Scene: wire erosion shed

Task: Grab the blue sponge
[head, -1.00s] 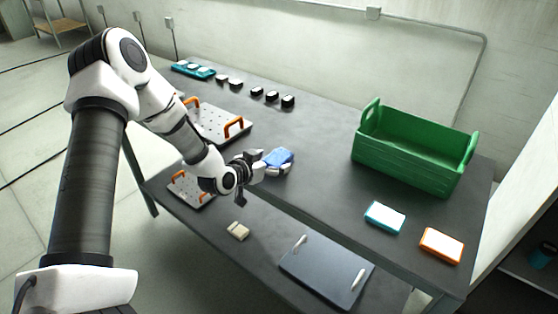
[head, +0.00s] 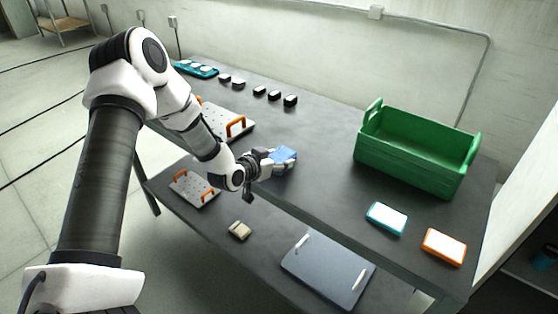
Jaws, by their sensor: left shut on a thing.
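The blue sponge (head: 285,154) is at the near edge of the dark table top, left of the middle of the head view. My left gripper (head: 277,164) is at the sponge, with its fingers closed on it; the fingers hide part of its near side. I cannot tell whether the sponge still touches the table. My right gripper is not in view.
A green crate (head: 412,167) stands at the right on the table (head: 330,175). A teal-and-white block (head: 387,218) and an orange-and-white block (head: 443,246) lie in front of it. Several small black blocks (head: 260,91) line the back. A perforated plate with orange handles (head: 236,126) lies at the left.

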